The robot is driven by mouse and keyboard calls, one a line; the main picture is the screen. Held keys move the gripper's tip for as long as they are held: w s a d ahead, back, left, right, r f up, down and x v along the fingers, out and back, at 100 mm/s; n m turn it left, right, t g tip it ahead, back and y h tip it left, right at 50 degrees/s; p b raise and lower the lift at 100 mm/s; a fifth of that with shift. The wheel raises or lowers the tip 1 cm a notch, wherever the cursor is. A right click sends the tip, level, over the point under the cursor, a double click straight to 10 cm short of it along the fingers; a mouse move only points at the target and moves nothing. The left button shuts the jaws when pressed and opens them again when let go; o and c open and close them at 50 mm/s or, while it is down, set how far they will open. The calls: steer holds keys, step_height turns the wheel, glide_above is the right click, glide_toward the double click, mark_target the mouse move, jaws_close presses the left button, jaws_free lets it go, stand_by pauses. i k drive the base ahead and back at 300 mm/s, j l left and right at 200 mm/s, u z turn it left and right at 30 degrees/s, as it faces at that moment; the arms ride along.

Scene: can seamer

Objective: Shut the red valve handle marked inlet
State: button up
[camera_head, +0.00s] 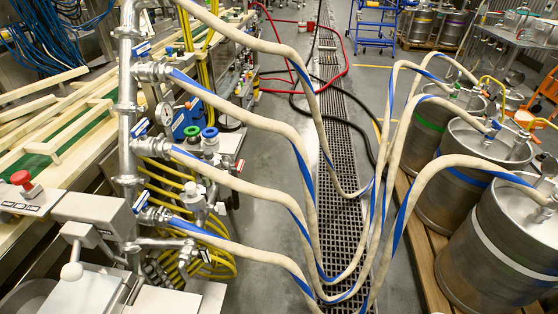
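I cannot make out a red valve handle marked inlet in the head view. A red mushroom-shaped knob (21,178) sits on a grey box at the left edge; its label is too small to read. A steel pipe manifold (127,100) stands upright at left, with small blue handles (140,202) on its branches. A blue round knob (192,131) and a green round knob (209,132) stand just right of it. My gripper is not in view.
Several pale hoses with blue stripes (250,188) cross the middle from the manifold to steel kegs (495,245) on a wooden pallet (425,262). A floor drain grate (345,130) runs down the aisle. A red hose (335,77) and black hose lie farther back. A blue cart (374,25) stands behind.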

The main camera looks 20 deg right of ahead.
mark_target(239, 165)
steer(key=i+z, duration=0.3)
steer(key=i, duration=0.25)
steer(key=i+z, duration=0.25)
steer(key=i, duration=0.3)
steer(key=i+j+z, duration=0.3)
steer(key=i, duration=0.25)
steer(key=l, duration=0.1)
